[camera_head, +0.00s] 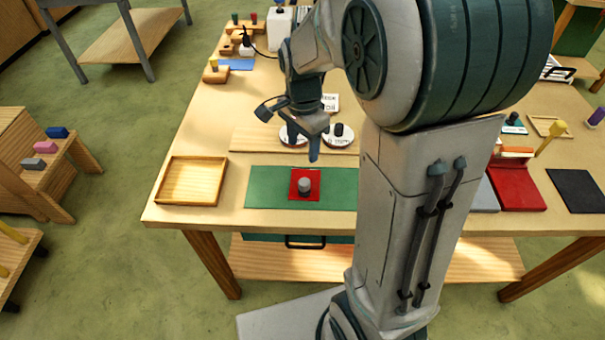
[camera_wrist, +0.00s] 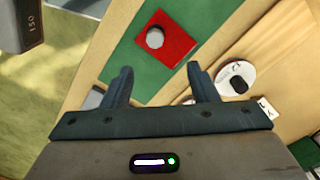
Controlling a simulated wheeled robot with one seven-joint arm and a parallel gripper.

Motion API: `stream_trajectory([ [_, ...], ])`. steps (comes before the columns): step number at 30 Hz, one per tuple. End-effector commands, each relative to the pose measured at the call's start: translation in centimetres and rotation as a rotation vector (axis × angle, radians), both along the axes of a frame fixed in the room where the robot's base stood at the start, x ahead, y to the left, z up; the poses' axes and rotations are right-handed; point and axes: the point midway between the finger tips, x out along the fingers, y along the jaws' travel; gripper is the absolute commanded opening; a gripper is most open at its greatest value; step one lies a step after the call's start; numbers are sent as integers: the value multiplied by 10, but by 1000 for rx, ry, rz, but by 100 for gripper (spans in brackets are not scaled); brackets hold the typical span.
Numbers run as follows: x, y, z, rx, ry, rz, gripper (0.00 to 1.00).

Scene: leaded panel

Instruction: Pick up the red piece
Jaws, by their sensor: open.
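The red piece (camera_head: 294,179) is a flat square with a grey round knob (camera_head: 305,186) on top. It lies on a green mat (camera_head: 266,191) near the front edge of the table. In the wrist view the red piece (camera_wrist: 180,43) shows ahead of the fingertips, with its knob (camera_wrist: 155,38) on it. My gripper (camera_head: 300,145) hangs above and behind the red piece, apart from it. In the wrist view my gripper (camera_wrist: 160,80) has its two fingers spread wide with nothing between them.
An empty wooden tray (camera_head: 162,190) lies left of the green mat. Two white discs with black knobs, one of them here (camera_head: 343,143), lie behind the mat. A red block (camera_head: 517,190) and a black mat (camera_head: 578,191) lie to the right, beyond my arm.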

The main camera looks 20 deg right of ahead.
Motion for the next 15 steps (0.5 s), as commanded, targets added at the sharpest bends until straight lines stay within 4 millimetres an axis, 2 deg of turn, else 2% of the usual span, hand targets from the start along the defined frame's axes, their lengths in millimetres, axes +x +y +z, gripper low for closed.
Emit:
stream_trajectory([
  [9,-2,0,-60,0,8,-4,54],
  [15,-1,0,-80,0,3,-1,54],
])
